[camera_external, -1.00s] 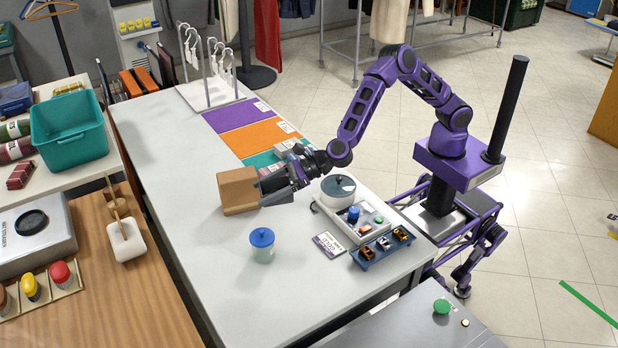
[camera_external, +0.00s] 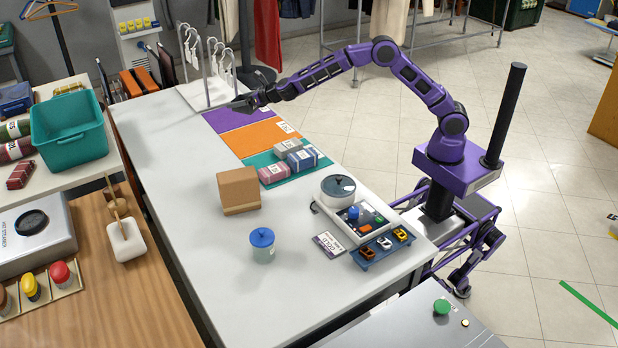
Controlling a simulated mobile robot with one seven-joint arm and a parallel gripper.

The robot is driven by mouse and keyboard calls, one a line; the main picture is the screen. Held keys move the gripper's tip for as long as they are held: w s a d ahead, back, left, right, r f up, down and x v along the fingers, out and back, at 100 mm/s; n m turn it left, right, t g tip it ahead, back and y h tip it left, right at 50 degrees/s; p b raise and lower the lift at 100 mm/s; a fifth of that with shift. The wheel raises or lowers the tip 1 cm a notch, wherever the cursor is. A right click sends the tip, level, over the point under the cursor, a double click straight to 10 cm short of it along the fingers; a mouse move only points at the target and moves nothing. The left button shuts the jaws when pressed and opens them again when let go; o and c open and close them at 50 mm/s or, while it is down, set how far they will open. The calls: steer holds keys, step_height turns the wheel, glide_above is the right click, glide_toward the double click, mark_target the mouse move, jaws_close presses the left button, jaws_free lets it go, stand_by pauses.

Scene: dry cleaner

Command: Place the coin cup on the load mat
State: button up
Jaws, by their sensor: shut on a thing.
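My gripper (camera_external: 243,104) is at the far end of the long counter, above the purple mat (camera_external: 222,120) and beside the white hanger stand. It is shut, but what it holds is too small and dark to make out. An orange mat (camera_external: 262,136) and a teal mat (camera_external: 257,159) lie in a row nearer. Their white labels are unreadable, so I cannot tell which is the load mat. I cannot single out the coin cup for sure. A blue-lidded jar (camera_external: 262,247) stands upright on the counter, and a small blue cylinder (camera_external: 353,214) stands in the shallow tray.
Several wrapped parcels (camera_external: 300,160) lie on the teal mat. A brown box (camera_external: 238,190), a round lidded pot (camera_external: 338,190) and a blue rack (camera_external: 384,246) stand nearer. The hanger stand (camera_external: 212,96) is close to my gripper. The counter's left side is clear.

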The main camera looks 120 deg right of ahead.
steer(key=s+d+r+m+g+h, duration=0.1)
steer(key=s+d+r+m+g, duration=0.1)
steer(key=s+d, duration=0.95)
steer(key=b, duration=0.1)
glide_above(255, 131)
step_height(255, 131, down, 17)
steer(key=shift+w+f, duration=0.1)
steer(key=shift+f, duration=0.1)
steer(key=shift+f+b, duration=0.3)
steer(key=shift+f, duration=1.75)
steer(key=shift+f+b, duration=0.25)
steer(key=shift+b, duration=0.1)
steer(key=o, duration=1.2)
steer(key=shift+r, duration=0.1)
